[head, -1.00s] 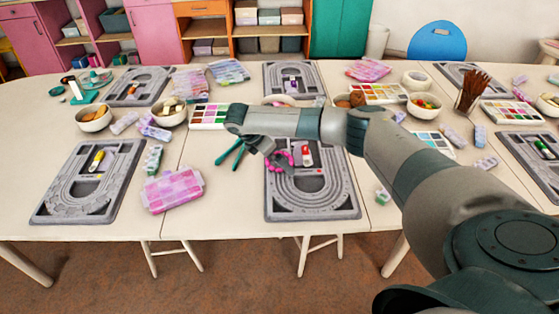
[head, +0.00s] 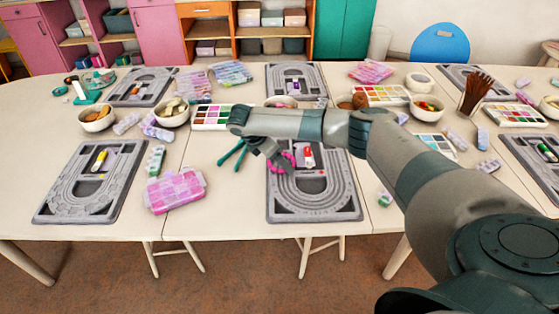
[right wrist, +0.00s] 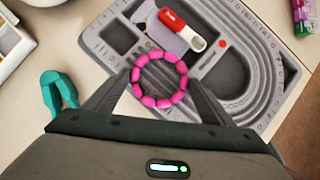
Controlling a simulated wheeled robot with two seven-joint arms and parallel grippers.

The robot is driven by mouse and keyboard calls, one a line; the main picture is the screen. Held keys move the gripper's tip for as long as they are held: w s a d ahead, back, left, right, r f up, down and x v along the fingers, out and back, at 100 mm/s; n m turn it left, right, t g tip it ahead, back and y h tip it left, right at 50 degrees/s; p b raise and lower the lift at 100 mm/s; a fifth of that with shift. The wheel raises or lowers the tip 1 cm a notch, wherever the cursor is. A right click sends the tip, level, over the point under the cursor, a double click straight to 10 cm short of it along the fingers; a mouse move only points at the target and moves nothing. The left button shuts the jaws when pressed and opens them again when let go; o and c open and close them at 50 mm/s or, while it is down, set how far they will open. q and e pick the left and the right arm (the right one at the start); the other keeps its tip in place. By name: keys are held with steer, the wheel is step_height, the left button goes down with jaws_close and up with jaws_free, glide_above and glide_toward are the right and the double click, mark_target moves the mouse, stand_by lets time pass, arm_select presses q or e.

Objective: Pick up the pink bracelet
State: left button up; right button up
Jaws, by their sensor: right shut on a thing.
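The pink bracelet (head: 291,157), a ring of bright pink beads, is at the left edge of the middle front grey bead board (head: 345,205). It also shows in the right wrist view (right wrist: 148,101), overlapping the left edge of the board. My right gripper (head: 280,161) is shut on it, with a dark finger on either side of the ring. I cannot tell how far the bracelet is above the table. My left gripper does not show in any view.
Green pliers (head: 231,152) lie just left of the gripper. A red-and-white item (right wrist: 179,27) lies in the board. A pink case (head: 175,192) and another grey board (head: 75,205) are on the left. A paint palette (head: 211,115) stands behind.

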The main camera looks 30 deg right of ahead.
steer(key=shift+r, duration=0.45)
step_height(320, 180, up, 3)
steer(key=shift+r+b, duration=0.15)
steer(key=shift+b, duration=0.3)
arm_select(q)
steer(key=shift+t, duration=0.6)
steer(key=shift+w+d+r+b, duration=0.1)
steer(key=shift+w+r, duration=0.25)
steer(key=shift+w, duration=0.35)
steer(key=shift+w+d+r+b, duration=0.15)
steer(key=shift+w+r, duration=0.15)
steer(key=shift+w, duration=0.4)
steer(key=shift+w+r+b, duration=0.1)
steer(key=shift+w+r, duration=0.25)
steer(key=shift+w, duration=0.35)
arm_select(e)
steer(key=s+d+r, duration=0.2)
steer(key=s+r, duration=0.4)
steer(key=s, duration=0.5)
steer(key=shift+s+r, duration=0.2)
steer(key=shift+r, duration=0.2)
